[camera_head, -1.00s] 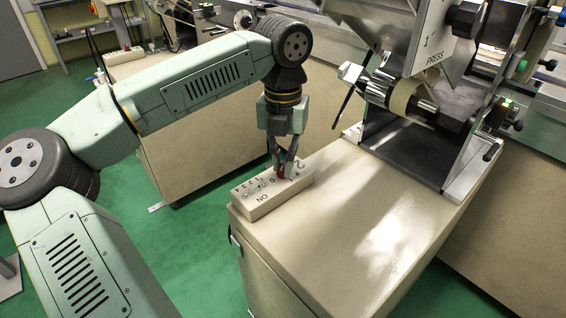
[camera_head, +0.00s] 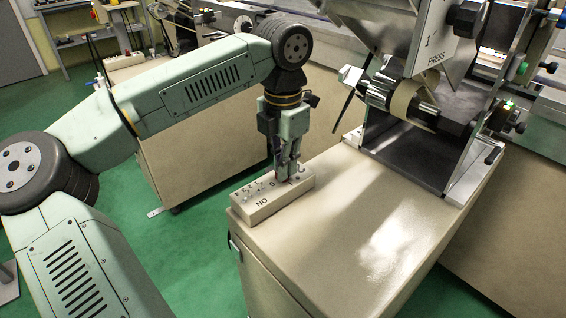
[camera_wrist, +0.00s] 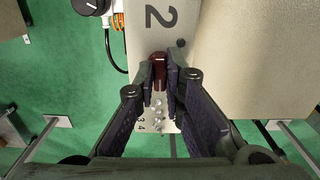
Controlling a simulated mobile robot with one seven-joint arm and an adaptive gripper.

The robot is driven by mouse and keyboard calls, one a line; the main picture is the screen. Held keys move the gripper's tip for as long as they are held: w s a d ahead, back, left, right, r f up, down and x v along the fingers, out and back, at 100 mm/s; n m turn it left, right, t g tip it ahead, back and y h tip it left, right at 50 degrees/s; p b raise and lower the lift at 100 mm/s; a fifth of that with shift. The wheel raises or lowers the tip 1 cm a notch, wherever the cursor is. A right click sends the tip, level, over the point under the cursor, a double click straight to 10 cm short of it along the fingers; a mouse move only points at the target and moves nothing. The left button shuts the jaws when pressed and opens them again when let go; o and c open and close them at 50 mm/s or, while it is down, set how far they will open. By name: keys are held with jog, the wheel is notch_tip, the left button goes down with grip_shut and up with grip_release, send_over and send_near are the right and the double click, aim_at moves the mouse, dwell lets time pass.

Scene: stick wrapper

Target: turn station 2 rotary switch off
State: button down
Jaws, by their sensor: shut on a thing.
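The station 2 switch box (camera_head: 262,207) is a long cream block on the near left edge of the cabinet top. In the wrist view a large "2" marks the box (camera_wrist: 140,40). The rotary switch (camera_wrist: 159,72) is a small dark red knob just below that number. My gripper (camera_head: 287,178) points down over the box, and its fingertips (camera_wrist: 160,82) are shut on the knob from both sides. In the head view the fingers hide most of the knob. Its exact switch position is hard to tell.
Several small metal toggle switches (camera_wrist: 157,104) with numbers stand in a row beside the knob. The cabinet top (camera_head: 370,235) right of the box is clear. The press machine (camera_head: 430,100) stands behind it. Another switch box (camera_head: 125,59) is at the far left.

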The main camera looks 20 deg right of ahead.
dwell(0.4)
jog(key=c, duration=1.7)
grip_release()
notch_tip(320, 180, up, 12)
jog(key=shift+r, duration=0.1)
